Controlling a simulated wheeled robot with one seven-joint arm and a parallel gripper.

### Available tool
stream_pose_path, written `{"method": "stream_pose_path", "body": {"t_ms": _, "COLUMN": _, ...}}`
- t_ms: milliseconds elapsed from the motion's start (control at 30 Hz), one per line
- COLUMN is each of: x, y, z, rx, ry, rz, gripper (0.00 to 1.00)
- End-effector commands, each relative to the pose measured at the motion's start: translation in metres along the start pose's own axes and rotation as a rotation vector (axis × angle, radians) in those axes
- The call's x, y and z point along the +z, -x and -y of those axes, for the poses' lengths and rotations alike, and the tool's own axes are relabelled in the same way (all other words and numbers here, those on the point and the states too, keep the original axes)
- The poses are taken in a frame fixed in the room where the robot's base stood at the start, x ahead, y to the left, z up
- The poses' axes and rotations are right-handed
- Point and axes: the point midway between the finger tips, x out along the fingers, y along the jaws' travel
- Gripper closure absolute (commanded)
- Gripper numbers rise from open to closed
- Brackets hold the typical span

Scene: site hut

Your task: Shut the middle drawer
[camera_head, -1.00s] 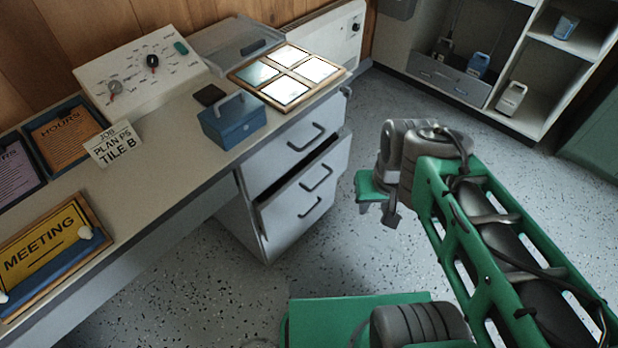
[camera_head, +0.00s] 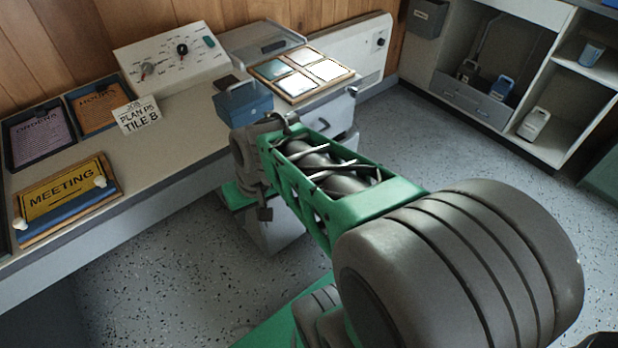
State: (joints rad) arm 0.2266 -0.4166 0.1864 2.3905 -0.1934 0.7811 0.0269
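The drawer unit (camera_head: 273,235) stands under the right end of the desk. My arm crosses in front of it and hides most of its drawer fronts. Only a small upper right part of the middle drawer (camera_head: 349,146) shows past my arm, with a dark gap above it; it stands pulled out. Its handle is hidden. My gripper (camera_head: 250,203) hangs at the end of my arm, left of the drawer fronts in the picture and in front of the unit. Its fingers are too unclear to tell whether they are open or shut.
On the desk (camera_head: 190,150) stand a blue box (camera_head: 243,104), a framed panel of tiles (camera_head: 302,75), a control panel (camera_head: 171,60) and signs. Shelving (camera_head: 545,85) stands at the back right. The speckled floor (camera_head: 440,150) between is clear.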

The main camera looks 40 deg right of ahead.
Motion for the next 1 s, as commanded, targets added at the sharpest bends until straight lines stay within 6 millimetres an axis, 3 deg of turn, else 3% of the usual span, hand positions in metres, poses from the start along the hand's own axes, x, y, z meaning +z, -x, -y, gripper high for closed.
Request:
{"method": "stream_pose_path", "body": {"t_ms": 33, "x": -0.007, "y": -0.030, "z": -0.021, "rx": -0.053, "ry": -0.085, "rz": 0.005, "gripper": 0.67}}
{"method": "stream_pose_path", "body": {"t_ms": 100, "x": -0.022, "y": -0.063, "z": -0.046, "rx": -0.158, "ry": -0.204, "rz": -0.028, "gripper": 0.67}}
{"method": "stream_pose_path", "body": {"t_ms": 167, "x": -0.033, "y": -0.086, "z": -0.071, "rx": -0.260, "ry": -0.323, "rz": -0.079, "gripper": 0.67}}
{"method": "stream_pose_path", "body": {"t_ms": 300, "x": -0.046, "y": -0.123, "z": -0.144, "rx": -0.509, "ry": -0.646, "rz": -0.281, "gripper": 0.67}}
{"method": "stream_pose_path", "body": {"t_ms": 400, "x": -0.043, "y": -0.128, "z": -0.206, "rx": -0.671, "ry": -0.887, "rz": -0.488, "gripper": 0.67}}
{"method": "stream_pose_path", "body": {"t_ms": 500, "x": -0.030, "y": -0.121, "z": -0.254, "rx": -0.778, "ry": -1.058, "rz": -0.668, "gripper": 0.67}}
{"method": "stream_pose_path", "body": {"t_ms": 600, "x": -0.016, "y": -0.113, "z": -0.286, "rx": -0.842, "ry": -1.164, "rz": -0.799, "gripper": 0.67}}
{"method": "stream_pose_path", "body": {"t_ms": 767, "x": -0.013, "y": -0.110, "z": -0.301, "rx": -0.876, "ry": -1.214, "rz": -0.870, "gripper": 0.67}}
{"method": "stream_pose_path", "body": {"t_ms": 1000, "x": -0.054, "y": -0.130, "z": -0.296, "rx": -0.874, "ry": -1.206, "rz": -0.867, "gripper": 0.67}}
